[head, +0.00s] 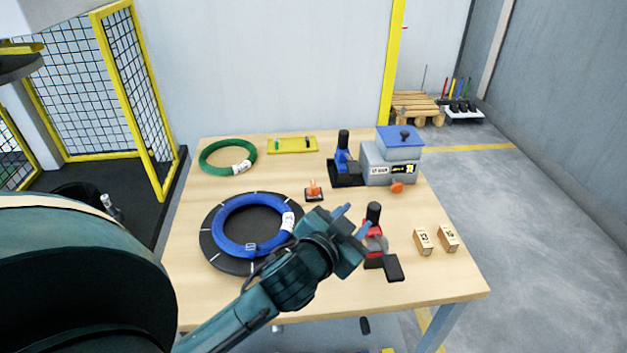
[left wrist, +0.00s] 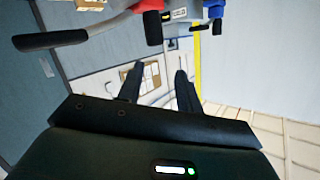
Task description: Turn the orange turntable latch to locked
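The orange latch (head: 313,187) stands on a small dark base on the table, just behind and right of the black turntable (head: 212,246). It looks upright; I cannot tell its exact turn angle. A blue coil (head: 227,242) with white tags lies on the turntable. My left gripper (head: 352,222) is in front and to the right of the latch, apart from it, beside the red-and-black tool (head: 374,240). In the left wrist view its two fingers (left wrist: 160,85) are spread with nothing between them. The latch is not clear in that view. My right gripper is not in view.
A green coil (head: 205,168), a yellow tray (head: 292,145), a blue-and-black tool (head: 345,165) and a grey box with a blue lid (head: 388,165) stand along the back. An orange knob (head: 397,187) is by the box. Two wooden blocks (head: 424,241) lie at right.

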